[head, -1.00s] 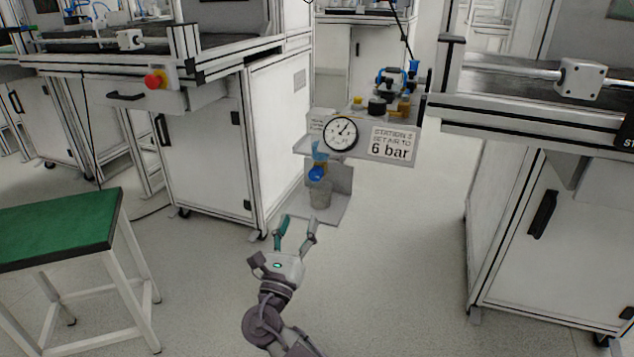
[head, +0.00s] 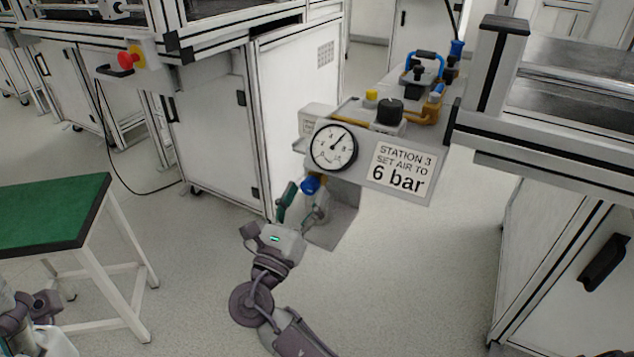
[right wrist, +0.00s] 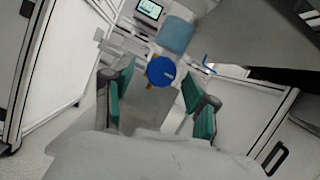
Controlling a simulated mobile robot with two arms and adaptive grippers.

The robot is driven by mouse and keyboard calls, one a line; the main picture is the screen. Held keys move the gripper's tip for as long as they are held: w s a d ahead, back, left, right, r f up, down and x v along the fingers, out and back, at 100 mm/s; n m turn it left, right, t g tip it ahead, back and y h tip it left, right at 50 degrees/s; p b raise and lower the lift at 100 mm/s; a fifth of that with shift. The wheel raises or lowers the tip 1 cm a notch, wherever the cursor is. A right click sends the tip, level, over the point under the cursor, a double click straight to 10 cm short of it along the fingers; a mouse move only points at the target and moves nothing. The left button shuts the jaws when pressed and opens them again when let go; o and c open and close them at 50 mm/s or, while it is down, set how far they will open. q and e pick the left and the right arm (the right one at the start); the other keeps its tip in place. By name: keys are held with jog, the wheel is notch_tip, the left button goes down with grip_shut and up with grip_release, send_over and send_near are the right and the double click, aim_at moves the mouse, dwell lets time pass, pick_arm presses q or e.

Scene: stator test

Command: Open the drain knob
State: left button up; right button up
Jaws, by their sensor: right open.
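The drain knob (head: 310,185) is a small blue round knob under the pressure gauge of the air station. In the right wrist view the blue knob (right wrist: 161,71) sits below a light blue cylinder (right wrist: 176,36). My right gripper (head: 305,195) is open, with its fingers just in front of and around the knob in the head view. In the right wrist view the knob lies between the open green-padded fingertips (right wrist: 158,82), with gaps on both sides. I cannot tell whether a finger touches it. Part of my left arm shows at the lower left.
The gauge (head: 333,147) and the "6 bar" sign (head: 402,170) face me above the knob. A white cabinet (head: 215,110) stands to the left and another workbench (head: 560,230) to the right. Floor between is clear.

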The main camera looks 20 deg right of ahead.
jog(key=shift+w+d+r, duration=0.1)
jog(key=shift+c, duration=0.5)
grip_shut()
jog(key=shift+r, duration=0.1)
jog(key=shift+p, duration=0.5)
